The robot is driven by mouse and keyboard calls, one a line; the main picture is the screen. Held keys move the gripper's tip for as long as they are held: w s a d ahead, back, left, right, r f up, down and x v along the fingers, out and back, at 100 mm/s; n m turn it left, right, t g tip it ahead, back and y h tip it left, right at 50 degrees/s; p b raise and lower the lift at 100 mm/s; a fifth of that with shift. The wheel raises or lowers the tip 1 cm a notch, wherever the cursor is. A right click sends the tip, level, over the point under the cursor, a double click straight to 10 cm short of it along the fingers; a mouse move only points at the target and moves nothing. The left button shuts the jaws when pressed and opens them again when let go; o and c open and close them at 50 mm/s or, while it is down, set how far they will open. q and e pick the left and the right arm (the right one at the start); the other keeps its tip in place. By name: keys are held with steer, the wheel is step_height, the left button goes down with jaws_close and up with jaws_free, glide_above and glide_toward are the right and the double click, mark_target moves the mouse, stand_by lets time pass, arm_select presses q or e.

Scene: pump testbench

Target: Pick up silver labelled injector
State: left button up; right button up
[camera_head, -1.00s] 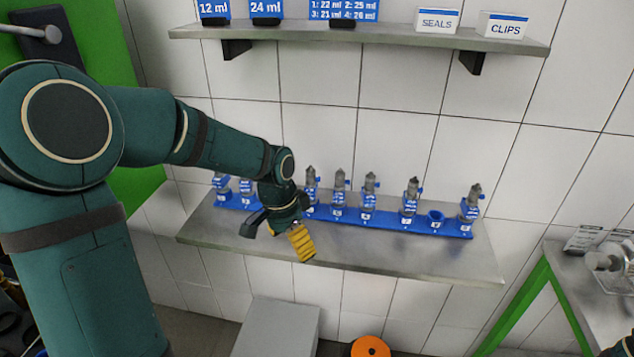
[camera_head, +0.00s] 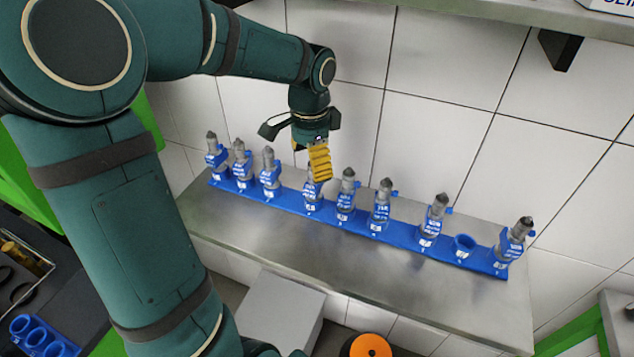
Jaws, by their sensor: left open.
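Several silver injectors with blue-and-white labels stand upright in a long blue rack (camera_head: 285,206) on the metal shelf. One injector (camera_head: 312,190) is directly below and behind my left gripper, its top partly hidden. Others stand to its left (camera_head: 269,172) and right (camera_head: 346,196), and one stands at the far right end (camera_head: 514,240). I cannot tell which one the task means. My left gripper (camera_head: 308,165) is open and empty, with a yellow-padded finger in front of that injector's upper part. Whether it touches is unclear. My right gripper is not in view.
One rack holder (camera_head: 463,246) is empty. The front of the metal shelf (camera_head: 400,272) is clear. A tiled wall stands close behind, with an upper shelf (camera_head: 480,12) at the top. A grey box (camera_head: 277,307) and an orange disc (camera_head: 369,346) are below.

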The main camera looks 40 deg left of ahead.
mark_target(315, 183)
arm_select(q)
steer(key=f, duration=0.3)
steer(key=f+b, duration=0.1)
steer(key=f, duration=0.1)
steer(key=shift+w+d, duration=0.15)
steer(key=shift+w, duration=0.1)
steer(key=c, duration=1.2)
